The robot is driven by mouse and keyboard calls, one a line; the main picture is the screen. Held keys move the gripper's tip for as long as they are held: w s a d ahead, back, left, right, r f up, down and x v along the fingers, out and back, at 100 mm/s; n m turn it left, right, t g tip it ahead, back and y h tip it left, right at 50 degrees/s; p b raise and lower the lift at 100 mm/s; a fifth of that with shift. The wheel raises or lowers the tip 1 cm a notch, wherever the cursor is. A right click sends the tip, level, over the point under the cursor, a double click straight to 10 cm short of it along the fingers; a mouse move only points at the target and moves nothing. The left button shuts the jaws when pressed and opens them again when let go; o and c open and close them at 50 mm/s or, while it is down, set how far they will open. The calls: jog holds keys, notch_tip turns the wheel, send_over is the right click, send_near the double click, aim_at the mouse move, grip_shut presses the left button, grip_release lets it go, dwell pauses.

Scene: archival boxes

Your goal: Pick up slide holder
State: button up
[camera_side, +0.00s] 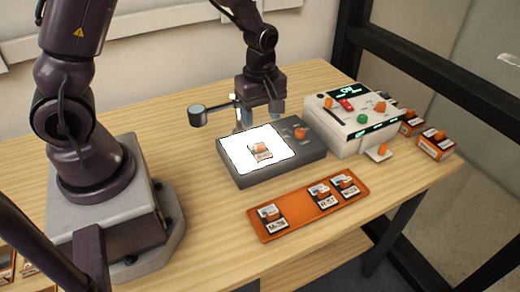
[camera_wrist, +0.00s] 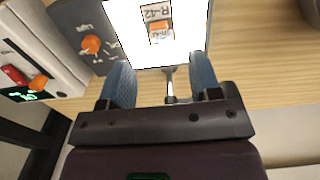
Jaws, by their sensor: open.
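A slide holder (camera_side: 261,152) with an orange grip and a white label lies on the lit white panel of a dark grey light box (camera_side: 240,177). In the wrist view the holder (camera_wrist: 157,26) reads R-42 and sits ahead of the fingers, upper centre. More slide holders, M-26 (camera_side: 270,217), R-57 (camera_side: 322,196) and one more (camera_side: 345,186), lie in an orange tray (camera_side: 295,208). My gripper (camera_side: 258,112) is above the back edge of the light box. Its two blue fingers (camera_wrist: 163,85) are apart with nothing between them.
A white machine (camera_side: 352,120) with a display, knobs and a red switch stands right of the light box. A white slide holder (camera_side: 378,152) sits at its front. Small orange boxes (camera_side: 434,145) stand at the table's right edge. Bare wood lies left of the tray.

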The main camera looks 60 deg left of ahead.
send_over(260, 144)
jog(key=f, duration=0.2)
jog(key=d+f, duration=0.1)
jog(key=f, duration=0.1)
jog(key=shift+s+f, duration=0.15)
jog(key=shift+f, duration=0.15)
jog(key=shift+w+a+f, duration=0.1)
jog(key=shift+a+f, duration=0.1)
jog(key=shift+f, duration=0.65)
jog(key=shift+w+a+f, duration=0.1)
jog(key=shift+a+f, duration=0.05)
jog(key=shift+f, duration=0.75)
jog(key=shift+a+f, duration=0.2)
jog(key=shift+f, duration=0.65)
jog(key=c, duration=0.7)
jog(key=shift+o, duration=0.2)
